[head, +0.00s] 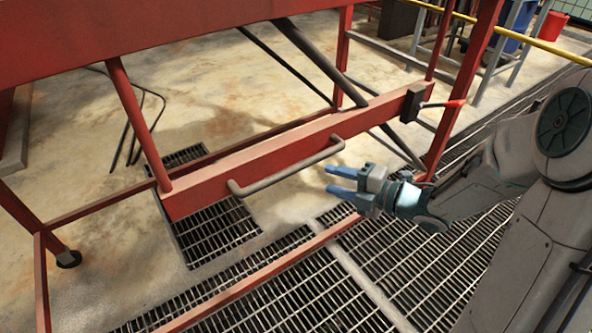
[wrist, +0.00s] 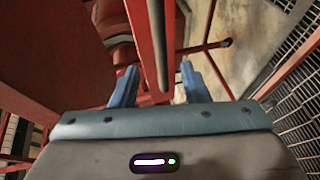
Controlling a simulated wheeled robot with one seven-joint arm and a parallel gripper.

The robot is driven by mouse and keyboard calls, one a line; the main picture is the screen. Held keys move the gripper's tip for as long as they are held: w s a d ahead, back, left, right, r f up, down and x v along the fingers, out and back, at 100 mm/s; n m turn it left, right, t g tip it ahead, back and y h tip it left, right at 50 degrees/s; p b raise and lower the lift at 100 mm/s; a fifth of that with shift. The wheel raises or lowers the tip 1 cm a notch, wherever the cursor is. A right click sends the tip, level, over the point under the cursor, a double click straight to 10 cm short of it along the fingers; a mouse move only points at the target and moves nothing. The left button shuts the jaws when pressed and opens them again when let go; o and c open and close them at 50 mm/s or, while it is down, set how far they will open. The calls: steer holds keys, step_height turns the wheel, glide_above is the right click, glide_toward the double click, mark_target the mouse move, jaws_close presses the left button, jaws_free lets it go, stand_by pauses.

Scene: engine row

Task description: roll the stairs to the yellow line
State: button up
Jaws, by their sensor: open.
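The red steel frame of the stairs (head: 270,158) fills the left and middle of the head view; its steps are not clearly seen. A grey bar handle (head: 285,172) is fixed along its lower red beam. My gripper (head: 331,180), with blue fingers, is open and empty just below and right of the handle's right end. In the wrist view a long bar (wrist: 158,45) runs between the open fingertips (wrist: 156,76); I cannot tell its distance or whether it touches. A caster (head: 68,259) shows at the frame's lower left. No yellow line on the floor is visible.
A red-tipped lever (head: 440,104) sticks out right of the beam. Metal floor grating (head: 300,290) covers the front and right. Stained concrete (head: 215,85) lies behind the frame. A yellow rail (head: 500,34) and a blue bin (head: 512,25) stand at the back right.

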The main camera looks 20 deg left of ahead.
mark_target(299, 170)
steer(key=x, duration=1.1)
steer(key=shift+w+f, duration=0.1)
jaws_close()
steer(key=shift+a, duration=0.1)
